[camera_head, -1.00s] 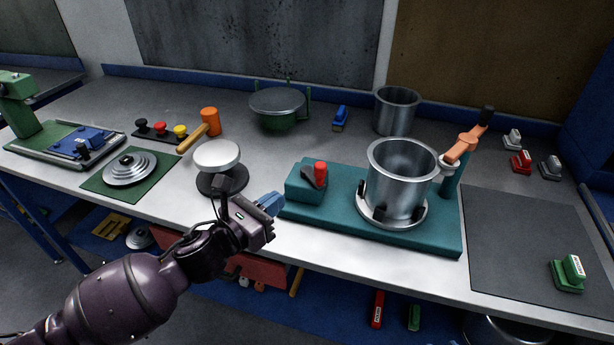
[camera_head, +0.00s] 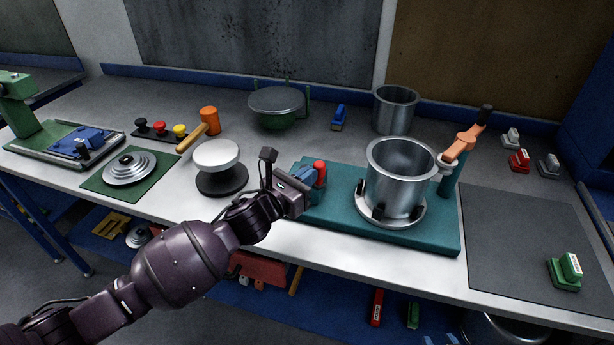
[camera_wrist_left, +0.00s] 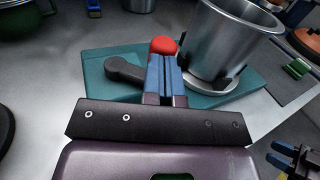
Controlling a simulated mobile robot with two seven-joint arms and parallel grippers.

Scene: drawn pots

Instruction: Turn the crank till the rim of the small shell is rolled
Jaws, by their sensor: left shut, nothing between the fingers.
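A grey metal shell (camera_head: 400,175) stands upright with its open rim up, in black jaws on a round plate on the teal machine base (camera_head: 425,236). An orange arm (camera_head: 463,145) with a roller sits at the right of its rim. The crank has a dark arm (camera_wrist_left: 125,71) and a red knob (camera_head: 320,168), also in the left wrist view (camera_wrist_left: 163,45). My left gripper (camera_head: 306,176) is shut and empty, its blue fingertips close to the knob; I cannot tell if they touch. My right gripper (camera_wrist_left: 281,157) shows at the lower right edge of the left wrist view, blue fingers apart.
Another metal shell (camera_head: 396,108) stands behind the machine. A white-topped round stand (camera_head: 216,155) and a mallet (camera_head: 208,122) are to the left. A dark mat (camera_head: 525,250) with a green block (camera_head: 566,271) lies at the right. Bare table runs along the front.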

